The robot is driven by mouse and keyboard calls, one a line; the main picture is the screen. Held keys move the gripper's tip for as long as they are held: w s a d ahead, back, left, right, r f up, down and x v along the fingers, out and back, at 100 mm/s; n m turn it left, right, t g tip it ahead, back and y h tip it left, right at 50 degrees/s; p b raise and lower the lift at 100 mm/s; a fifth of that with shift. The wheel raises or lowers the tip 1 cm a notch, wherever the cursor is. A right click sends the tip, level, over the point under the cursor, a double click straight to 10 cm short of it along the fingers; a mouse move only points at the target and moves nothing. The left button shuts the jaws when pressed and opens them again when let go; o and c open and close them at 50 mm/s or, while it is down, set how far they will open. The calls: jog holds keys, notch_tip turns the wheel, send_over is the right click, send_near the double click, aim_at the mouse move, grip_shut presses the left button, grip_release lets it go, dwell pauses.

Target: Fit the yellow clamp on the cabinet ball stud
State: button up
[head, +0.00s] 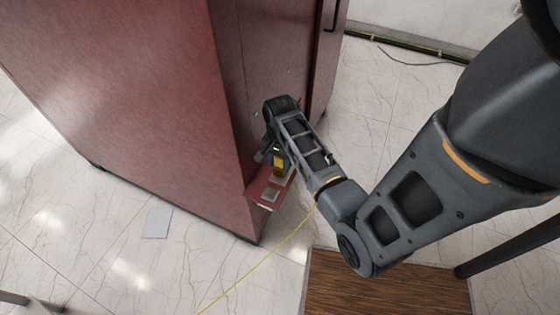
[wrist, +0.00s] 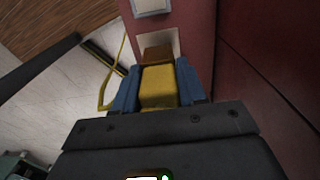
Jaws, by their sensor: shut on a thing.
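The yellow clamp (wrist: 158,88) is between the two blue fingers of my gripper (wrist: 160,90) in the wrist view, and the gripper is shut on it. In the head view the clamp (head: 278,163) shows as a small yellow patch under my wrist, just above a red ledge (head: 259,187) on the cabinet. A brown block-like part (wrist: 157,54) lies just beyond the clamp in the wrist view, in front of a pale plate (wrist: 173,40). The ball stud cannot be made out. Whether the clamp touches anything on the ledge cannot be told.
The large red cabinet (head: 130,80) stands at the left and centre, close beside my gripper. A yellow cable (head: 258,255) runs from near the gripper across the tiled floor. A brown wooden surface (head: 385,285) lies at the bottom right. A small grey plate (head: 157,222) lies on the floor.

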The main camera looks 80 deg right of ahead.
jog(key=shift+f+b, duration=0.65)
jog(key=shift+f, duration=0.45)
dwell(1.3)
jog(key=o, duration=1.2)
jog(key=shift+c, duration=0.2)
jog(key=shift+r, duration=0.1)
notch_tip(320, 180, up, 8)
jog(key=shift+f, duration=0.2)
